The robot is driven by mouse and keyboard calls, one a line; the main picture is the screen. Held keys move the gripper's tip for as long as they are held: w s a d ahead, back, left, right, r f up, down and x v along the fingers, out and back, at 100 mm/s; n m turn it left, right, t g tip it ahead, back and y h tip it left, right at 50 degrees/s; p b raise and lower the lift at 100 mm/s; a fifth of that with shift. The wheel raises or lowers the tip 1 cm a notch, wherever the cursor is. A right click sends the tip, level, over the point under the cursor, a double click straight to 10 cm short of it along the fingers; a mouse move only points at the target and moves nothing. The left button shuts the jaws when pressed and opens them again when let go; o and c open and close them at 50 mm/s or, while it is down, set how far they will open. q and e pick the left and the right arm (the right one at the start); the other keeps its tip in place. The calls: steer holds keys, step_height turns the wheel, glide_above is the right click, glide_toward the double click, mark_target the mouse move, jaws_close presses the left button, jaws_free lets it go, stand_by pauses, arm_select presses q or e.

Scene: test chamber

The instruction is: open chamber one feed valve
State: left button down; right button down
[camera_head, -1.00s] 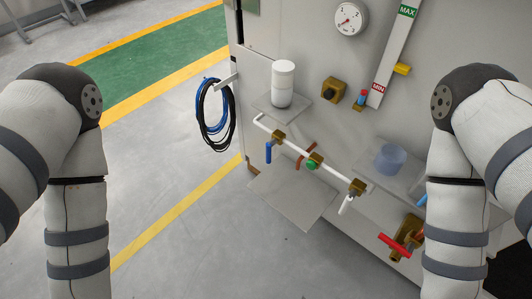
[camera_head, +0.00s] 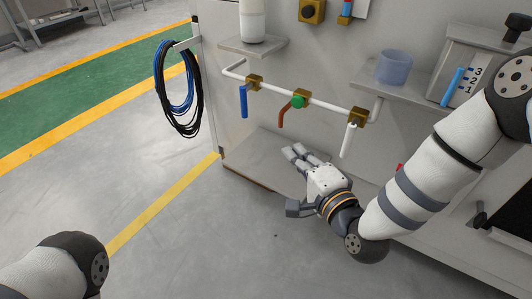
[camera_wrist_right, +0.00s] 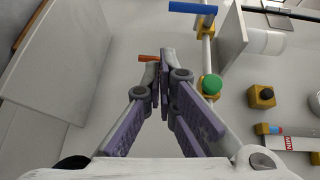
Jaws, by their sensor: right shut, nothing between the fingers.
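A white pipe (camera_head: 318,103) on the panel carries three lever valves: a blue handle (camera_head: 243,102) at left, an orange-brown handle (camera_head: 281,117) by a green knob (camera_head: 299,102) in the middle, and a white handle (camera_head: 347,141) at right. I cannot tell which one feeds chamber one. My right gripper (camera_head: 293,151) is shut and empty, below the middle valve. In the right wrist view, the gripper's fingertips (camera_wrist_right: 158,72) are close to the orange handle (camera_wrist_right: 148,57); contact is unclear. The green knob (camera_wrist_right: 211,84) and blue handle (camera_wrist_right: 193,8) show there too. My left gripper is out of view.
A shelf with a white cylinder (camera_head: 254,20) is above the pipe's left end. A blue translucent cup (camera_head: 394,67) and a numbered box (camera_head: 471,67) stand at right. A grey ledge (camera_head: 255,163) lies below. Coiled cables (camera_head: 177,92) hang at left. Open floor is in front.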

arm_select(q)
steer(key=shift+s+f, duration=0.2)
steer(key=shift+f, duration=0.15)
arm_select(e)
steer(key=shift+w+d+r+m+t, duration=0.1)
steer(key=shift+w+r+m+t, duration=0.3)
steer(key=shift+w+r+t, duration=0.4)
steer(key=shift+s+r, duration=0.1)
steer(key=shift+r, duration=0.05)
